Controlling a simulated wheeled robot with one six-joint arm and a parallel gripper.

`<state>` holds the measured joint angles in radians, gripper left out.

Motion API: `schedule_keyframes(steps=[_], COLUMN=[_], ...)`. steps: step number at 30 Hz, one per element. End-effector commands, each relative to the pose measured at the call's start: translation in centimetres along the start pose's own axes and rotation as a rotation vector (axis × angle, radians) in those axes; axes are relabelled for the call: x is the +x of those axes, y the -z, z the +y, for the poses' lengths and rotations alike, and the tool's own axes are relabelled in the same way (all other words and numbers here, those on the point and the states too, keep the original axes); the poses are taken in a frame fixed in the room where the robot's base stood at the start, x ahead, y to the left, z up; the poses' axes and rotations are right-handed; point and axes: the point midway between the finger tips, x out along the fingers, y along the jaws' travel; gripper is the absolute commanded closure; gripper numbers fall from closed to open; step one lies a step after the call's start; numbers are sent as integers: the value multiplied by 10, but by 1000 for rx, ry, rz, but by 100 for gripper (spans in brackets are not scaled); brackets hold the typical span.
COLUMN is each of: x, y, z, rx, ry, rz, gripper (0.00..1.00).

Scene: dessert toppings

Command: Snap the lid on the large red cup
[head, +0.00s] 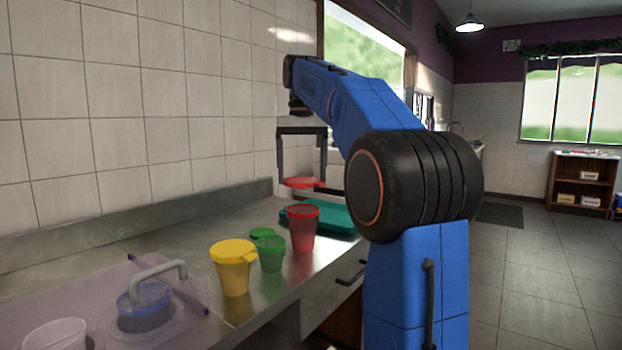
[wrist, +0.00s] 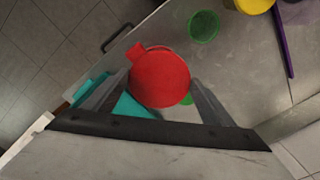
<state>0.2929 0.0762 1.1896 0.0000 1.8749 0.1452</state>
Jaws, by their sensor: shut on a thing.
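The large red cup (head: 303,236) stands upright on the steel counter in the head view. My gripper (head: 302,182) is above it, shut on the flat red lid (head: 300,183). The lid is roughly level, with a visible gap between it and the cup's rim. In the wrist view the lid (wrist: 161,80) sits between the two fingers of my gripper (wrist: 160,84), its tab pointing to the upper left. The lid hides nearly all of the cup there; only a thin reddish edge shows behind it.
A green cup (head: 270,255), a green lid (head: 262,233) and a lidded yellow cup (head: 234,270) stand close left of the red cup. A teal tray (head: 340,217) lies behind it. A blue container (head: 145,311), a clear cup (head: 55,336) and a purple stick (wrist: 283,45) are farther left.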

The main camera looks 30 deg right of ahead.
Motion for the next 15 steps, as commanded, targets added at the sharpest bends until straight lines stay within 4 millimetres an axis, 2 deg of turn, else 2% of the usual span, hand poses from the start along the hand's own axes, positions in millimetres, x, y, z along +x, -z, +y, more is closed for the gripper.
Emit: schedule_keyframes(steps=[5,15], x=[7,34], y=[0,-1], z=[-1,0], rx=[-2,-1], ry=[0,0], rz=[-2,-2], gripper=[43,43])
